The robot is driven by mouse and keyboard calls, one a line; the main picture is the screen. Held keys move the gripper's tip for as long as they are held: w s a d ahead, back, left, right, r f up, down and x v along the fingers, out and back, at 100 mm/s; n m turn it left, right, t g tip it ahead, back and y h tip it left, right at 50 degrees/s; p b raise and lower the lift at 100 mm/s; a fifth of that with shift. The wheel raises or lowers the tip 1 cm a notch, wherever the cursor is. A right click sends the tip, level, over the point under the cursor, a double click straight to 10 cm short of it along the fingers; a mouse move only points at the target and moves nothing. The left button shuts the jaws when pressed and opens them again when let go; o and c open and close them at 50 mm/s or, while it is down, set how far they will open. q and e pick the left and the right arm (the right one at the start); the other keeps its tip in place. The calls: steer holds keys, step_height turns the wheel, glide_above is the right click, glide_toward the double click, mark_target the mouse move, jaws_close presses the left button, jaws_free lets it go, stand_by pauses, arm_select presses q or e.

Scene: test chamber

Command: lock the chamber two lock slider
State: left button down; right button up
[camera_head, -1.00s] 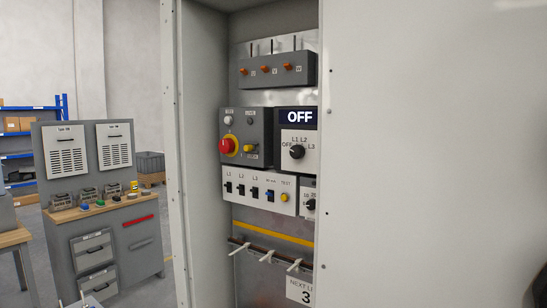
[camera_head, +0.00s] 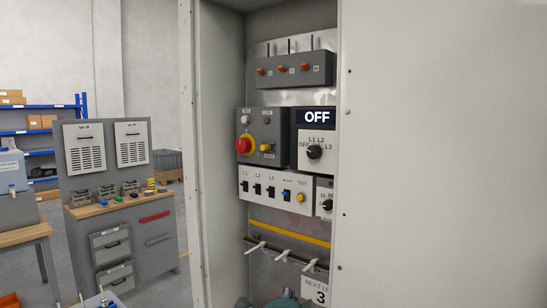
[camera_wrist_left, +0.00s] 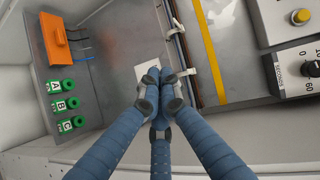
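No part is clearly recognisable as the chamber two lock slider in these views. The open grey cabinet (camera_head: 222,160) holds a dark box with three orange knobs (camera_head: 282,69) at the top. My left gripper (camera_wrist_left: 165,80) has three blue fingers drawn together at the tips, with nothing seen between them. It is over the lower interior of the cabinet, in front of a white card (camera_wrist_left: 146,68). In the head view only a teal part of it shows at the bottom edge (camera_head: 284,301). My right gripper is not in view.
Switch panels with a red emergency stop (camera_head: 243,146) and an OFF display (camera_head: 317,117) fill the cabinet's middle. White levers (camera_head: 283,254) stick out lower down. The wrist view shows an orange block (camera_wrist_left: 55,40) and green connectors (camera_wrist_left: 67,104). A workbench (camera_head: 125,200) stands left.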

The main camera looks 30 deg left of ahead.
arm_select(q)
step_height(320, 180, up, 15)
steer(key=w+a+m+t+y, duration=0.2)
steer(key=w+a+t+y, duration=0.1)
steer(key=m+y, duration=0.1)
steer(key=y, duration=0.3)
glide_toward(264, 147)
steer(key=s+d+f, duration=0.1)
steer(key=d+f, duration=0.1)
steer(key=d, duration=0.1)
steer(key=shift+s+d+t, duration=0.1)
steer(key=shift+s+t, duration=0.05)
steer(key=shift+t, duration=0.25)
steer(key=p+x, duration=0.3)
steer(key=x, duration=0.6)
steer(key=shift+f+p, duration=0.15)
steer(key=shift+p, duration=0.15)
steer(key=shift+w+a, duration=0.25)
steer(key=shift+w, duration=0.25)
